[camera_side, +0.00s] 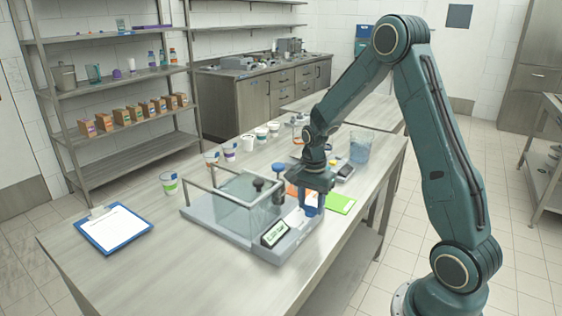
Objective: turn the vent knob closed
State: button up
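A filler machine with a clear tank (240,203) stands on the long table. A dark knob (258,184) stands at the tank's right side, and a second dark knob post (278,194) is just right of it. A blue-topped knob (278,168) is behind them. I cannot tell which one is the vent knob. My gripper (312,204) points down at the machine's right edge, right of these knobs and apart from them. Something blue shows at its fingers, and I cannot tell whether it is held. The finger gap is too small to make out.
A small display (273,234) sits at the machine's front. Several cups (229,151) line the table's left edge. A clear beaker (361,147) stands behind my gripper. A blue clipboard (113,228) lies front left. The table's front is clear.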

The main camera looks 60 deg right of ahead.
jog(key=shift+c, duration=1)
jog(key=shift+n, duration=0.3)
jog(key=n, duration=0.8)
jog(key=shift+n, duration=0.4)
jog(key=n, duration=0.8)
jog(key=shift+n, duration=0.3)
